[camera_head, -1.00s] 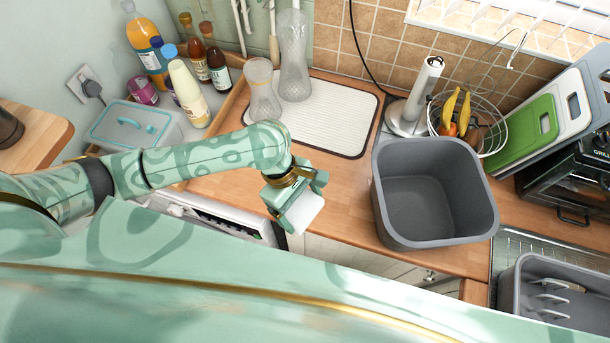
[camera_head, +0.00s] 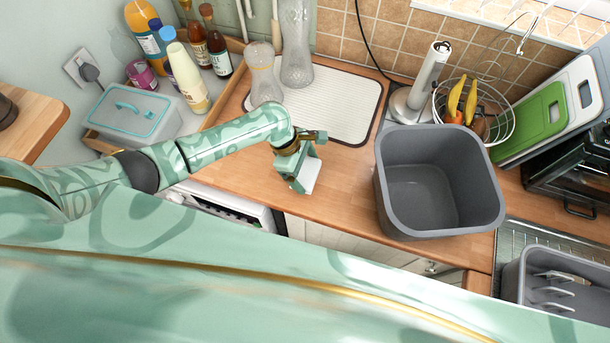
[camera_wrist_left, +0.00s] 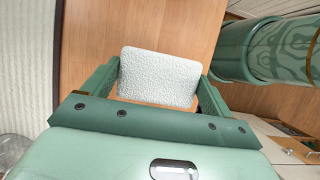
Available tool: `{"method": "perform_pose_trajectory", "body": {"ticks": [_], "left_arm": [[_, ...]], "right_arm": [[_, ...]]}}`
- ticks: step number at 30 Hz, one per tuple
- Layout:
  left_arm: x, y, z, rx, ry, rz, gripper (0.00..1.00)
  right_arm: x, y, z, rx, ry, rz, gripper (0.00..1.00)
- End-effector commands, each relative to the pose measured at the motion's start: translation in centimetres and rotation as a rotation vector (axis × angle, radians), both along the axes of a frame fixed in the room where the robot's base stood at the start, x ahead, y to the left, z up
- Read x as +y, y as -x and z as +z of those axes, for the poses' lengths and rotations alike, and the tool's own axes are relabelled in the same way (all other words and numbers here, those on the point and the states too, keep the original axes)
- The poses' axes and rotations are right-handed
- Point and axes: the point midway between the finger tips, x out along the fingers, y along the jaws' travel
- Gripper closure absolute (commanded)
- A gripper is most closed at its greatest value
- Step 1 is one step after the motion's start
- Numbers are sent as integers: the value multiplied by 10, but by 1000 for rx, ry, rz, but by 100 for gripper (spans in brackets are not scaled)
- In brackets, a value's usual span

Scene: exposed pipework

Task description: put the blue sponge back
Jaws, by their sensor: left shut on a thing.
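My left gripper (camera_head: 302,177) is over the wooden counter, between the drying mat and the grey basin. It is shut on a pale, whitish sponge (camera_head: 312,176). In the left wrist view the sponge (camera_wrist_left: 159,77) is a rounded rectangle with a rough surface, held between the two green fingers. It looks pale rather than clearly blue. Bare wood shows behind it there. I cannot tell from these views how high it is above the counter. My right gripper is not in view.
A deep grey basin (camera_head: 385,205) stands right of the gripper. A ribbed drying mat (camera_head: 335,105) with glass vessels lies behind. A paper-towel stand (camera_head: 425,80) and a wire fruit bowl (camera_head: 505,105) are at the back. A grey sink caddy (camera_head: 522,275) sits lower right.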

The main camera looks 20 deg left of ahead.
Motion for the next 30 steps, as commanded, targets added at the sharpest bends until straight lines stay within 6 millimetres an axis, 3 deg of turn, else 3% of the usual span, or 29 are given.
{"method": "perform_pose_trajectory", "body": {"ticks": [7, 19, 20, 21, 30], "left_arm": [[1, -4, -35, 1, -1, 1, 33], [2, -4, -38, 0, -2, 0, 33], [2, -4, -38, 0, -2, -1, 6], [2, -4, -38, 0, -2, -1, 0], [3, -4, -31, -1, -2, 0, 0]], "right_arm": [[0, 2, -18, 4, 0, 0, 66], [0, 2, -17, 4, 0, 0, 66], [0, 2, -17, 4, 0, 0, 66], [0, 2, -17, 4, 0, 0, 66], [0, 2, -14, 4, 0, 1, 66]]}}
